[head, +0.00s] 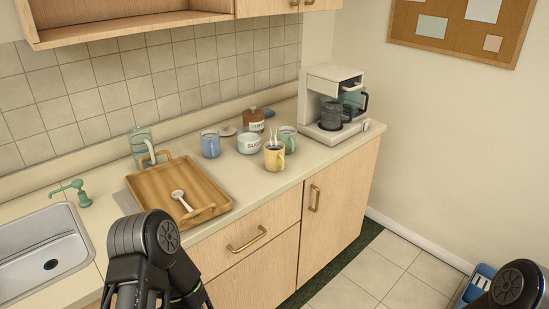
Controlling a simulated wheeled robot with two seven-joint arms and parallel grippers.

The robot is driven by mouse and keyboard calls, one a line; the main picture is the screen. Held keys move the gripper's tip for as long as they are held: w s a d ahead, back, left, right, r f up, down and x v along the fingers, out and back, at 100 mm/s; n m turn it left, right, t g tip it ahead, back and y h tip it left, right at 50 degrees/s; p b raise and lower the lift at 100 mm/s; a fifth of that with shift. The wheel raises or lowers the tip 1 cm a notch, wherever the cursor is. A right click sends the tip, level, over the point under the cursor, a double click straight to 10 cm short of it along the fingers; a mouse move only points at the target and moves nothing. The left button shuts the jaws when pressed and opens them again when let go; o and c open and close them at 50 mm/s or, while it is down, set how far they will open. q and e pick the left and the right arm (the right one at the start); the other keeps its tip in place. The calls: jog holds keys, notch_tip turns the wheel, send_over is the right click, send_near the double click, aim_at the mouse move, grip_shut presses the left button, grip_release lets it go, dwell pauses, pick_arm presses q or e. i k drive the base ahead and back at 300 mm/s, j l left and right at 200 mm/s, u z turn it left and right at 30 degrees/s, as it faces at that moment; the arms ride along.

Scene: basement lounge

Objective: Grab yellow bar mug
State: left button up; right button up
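The yellow mug (274,158) stands upright near the front edge of the countertop, right of the wooden tray. Pale wisps like steam rise above it. A lidded white jar (249,143) with dark lettering stands close behind it to the left, and a green mug (287,138) close behind to the right. Parts of my two arms show at the bottom, one left of centre and one in the right corner. No gripper fingertips show in the head view, and nothing of mine touches the yellow mug.
A blue mug (210,145) and a brown jar (253,121) stand behind. The wooden tray (143,201) holds a white spoon (181,200). The coffee maker (323,132) is at the right end, the sink (35,243) at left. A blue crate (480,280) is on the floor.

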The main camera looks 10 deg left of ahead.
aim_at(276, 159)
jog(key=i+l+u, duration=0.15)
jog(key=i+l, duration=0.2)
jog(key=i+l+u, duration=0.1)
jog(key=i+l, duration=0.25)
jog(key=i+l+u, duration=0.15)
jog(key=i+l, duration=0.15)
jog(key=l, duration=0.25)
jog(key=i+l+u, duration=0.1)
jog(key=i+l, duration=0.2)
jog(key=l, duration=0.2)
